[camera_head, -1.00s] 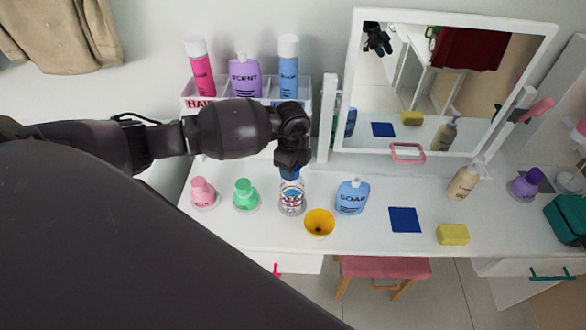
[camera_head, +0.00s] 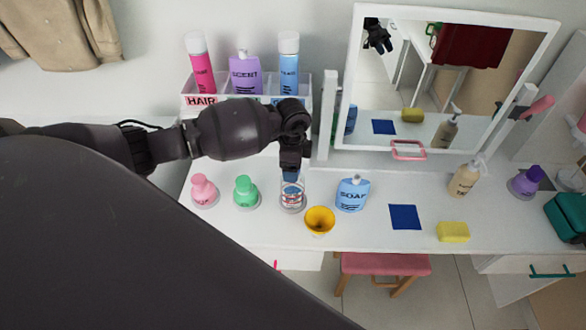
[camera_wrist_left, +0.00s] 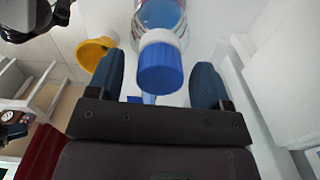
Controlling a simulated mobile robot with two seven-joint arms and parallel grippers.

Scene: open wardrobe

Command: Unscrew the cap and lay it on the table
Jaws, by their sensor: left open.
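A clear bottle (camera_head: 292,195) with a printed label stands upright on the white table (camera_head: 240,228); its upper part is partly hidden by my left gripper in the head view. The bottle (camera_wrist_left: 160,14) also shows in the left wrist view, with a white collar and a blue cap (camera_wrist_left: 160,68) on its neck. My left gripper (camera_wrist_left: 158,82) is open, with one blue-padded finger on each side of the cap and gaps between them. In the head view my left gripper (camera_head: 291,168) is directly above the bottle.
A yellow funnel (camera_head: 320,220), a green bottle (camera_head: 245,192), a pink bottle (camera_head: 203,190) and a blue soap bottle (camera_head: 352,194) stand near the bottle. A blue square (camera_head: 405,217) and yellow sponge (camera_head: 453,232) lie to the right. A mirror (camera_head: 440,80) stands behind.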

